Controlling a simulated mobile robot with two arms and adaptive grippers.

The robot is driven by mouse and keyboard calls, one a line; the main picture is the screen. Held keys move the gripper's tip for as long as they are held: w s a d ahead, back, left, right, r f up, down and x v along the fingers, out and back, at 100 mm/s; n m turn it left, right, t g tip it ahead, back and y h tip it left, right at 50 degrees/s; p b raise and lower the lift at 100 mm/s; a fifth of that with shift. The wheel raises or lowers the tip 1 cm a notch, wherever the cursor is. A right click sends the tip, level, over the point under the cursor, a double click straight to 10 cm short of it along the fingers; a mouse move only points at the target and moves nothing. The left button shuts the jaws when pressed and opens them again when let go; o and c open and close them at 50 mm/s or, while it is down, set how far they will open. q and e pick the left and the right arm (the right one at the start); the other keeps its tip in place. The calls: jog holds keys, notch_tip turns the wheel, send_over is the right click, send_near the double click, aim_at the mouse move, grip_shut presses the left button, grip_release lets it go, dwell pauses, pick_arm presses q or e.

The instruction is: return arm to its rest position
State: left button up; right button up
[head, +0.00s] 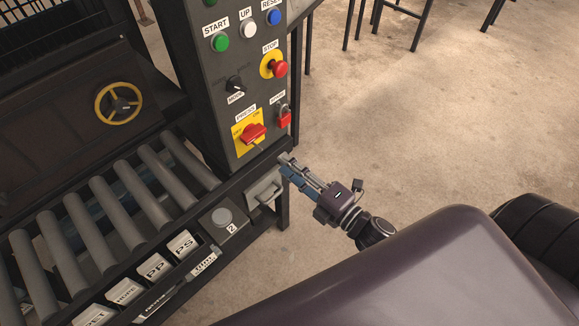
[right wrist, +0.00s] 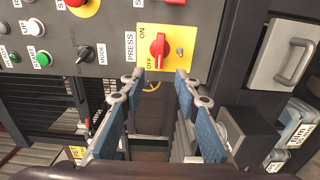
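My right gripper (head: 286,164) reaches up and left from the lower right in the head view, with its blue-padded fingers near the lower right corner of the grey control panel (head: 212,112). In the right wrist view its two fingers (right wrist: 160,77) are spread apart with nothing between them. The red PRESS switch (right wrist: 158,47) on its yellow plate shows just beyond the fingertips, and the switch also shows in the head view (head: 252,133). The gripper appears clear of the switch. My left gripper is not in view.
The panel carries a red STOP button (head: 280,68) and a red padlock (head: 285,119). A grey handle (head: 265,190) sits below the panel. A roller conveyor (head: 118,208) and labelled bins (head: 154,267) stand at left. Open concrete floor (head: 440,120) lies right.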

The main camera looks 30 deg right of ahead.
dwell(0.3)
jog(key=s+d+f+m+g+h, duration=0.2)
jog(key=s+f+m, duration=0.15)
jog(key=f, duration=0.75)
jog(key=s+d+f+m+g+h, duration=0.1)
jog(key=s+f+m+g+h, duration=0.2)
jog(key=f, duration=0.7)
jog(key=s+d+f+m+g, duration=0.25)
jog(key=f+m, duration=0.25)
jog(key=f, duration=0.6)
jog(key=s+f+m+g, duration=0.2)
jog(key=s+f, duration=0.4)
jog(key=s, duration=0.4)
jog(key=s+a+f+m+g, duration=0.1)
jog(key=s+f+m+g, duration=0.2)
jog(key=s+f, duration=0.3)
jog(key=s+a+f+m+g+h, duration=0.1)
jog(key=s+f+m+g, duration=0.2)
jog(key=s, duration=1)
notch_tip(320, 180, down, 3)
jog(key=shift+s+a+f, duration=0.2)
jog(key=shift+s, duration=0.1)
